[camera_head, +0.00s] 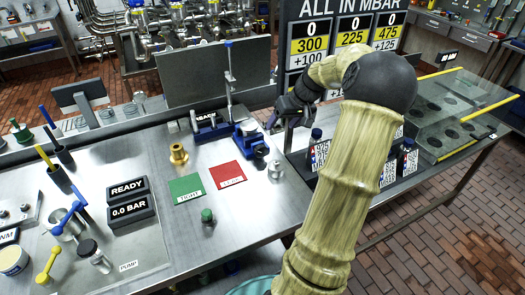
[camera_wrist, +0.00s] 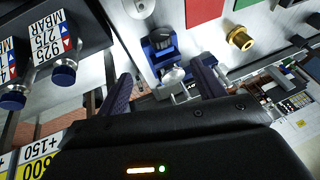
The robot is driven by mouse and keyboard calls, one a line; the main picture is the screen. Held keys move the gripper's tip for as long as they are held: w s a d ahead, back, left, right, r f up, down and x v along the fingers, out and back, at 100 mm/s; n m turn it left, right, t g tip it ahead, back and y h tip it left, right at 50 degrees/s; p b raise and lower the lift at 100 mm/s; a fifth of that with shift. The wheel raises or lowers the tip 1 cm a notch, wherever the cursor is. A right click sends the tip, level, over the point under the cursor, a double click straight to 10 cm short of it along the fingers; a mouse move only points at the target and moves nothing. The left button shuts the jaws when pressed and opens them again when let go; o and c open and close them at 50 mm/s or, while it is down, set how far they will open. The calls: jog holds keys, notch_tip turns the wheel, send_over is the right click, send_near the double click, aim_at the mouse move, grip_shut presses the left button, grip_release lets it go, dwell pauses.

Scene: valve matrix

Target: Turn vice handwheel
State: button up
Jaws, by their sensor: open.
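The small blue vice (camera_head: 246,134) stands near the back edge of the steel bench, with a dark round handwheel (camera_head: 261,151) on its front side. In the wrist view the vice (camera_wrist: 152,54) appears just beyond the gap between my fingers, with its dark wheel (camera_wrist: 160,42) at the far side and a rounded grey metal part (camera_wrist: 173,75) nearer. My gripper (camera_head: 274,121) is beside the vice, to its right in the head view. In the wrist view my gripper (camera_wrist: 163,82) has its two fingers spread, with nothing held between them. No contact with the handwheel shows.
A brass fitting (camera_head: 178,153), a green card (camera_head: 187,188), a red card (camera_head: 227,175) and a steel fitting (camera_head: 275,170) lie near the vice. A thin upright post (camera_head: 229,75) rises behind it. Blue-capped bottles (camera_head: 316,135) stand at right, close to my arm.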

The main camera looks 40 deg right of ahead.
aim_at(263, 149)
jog(key=p+x, duration=0.2)
jog(key=x, duration=1.5)
jog(key=shift+w+f, duration=0.1)
jog(key=shift+f, duration=0.15)
jog(key=c, duration=1)
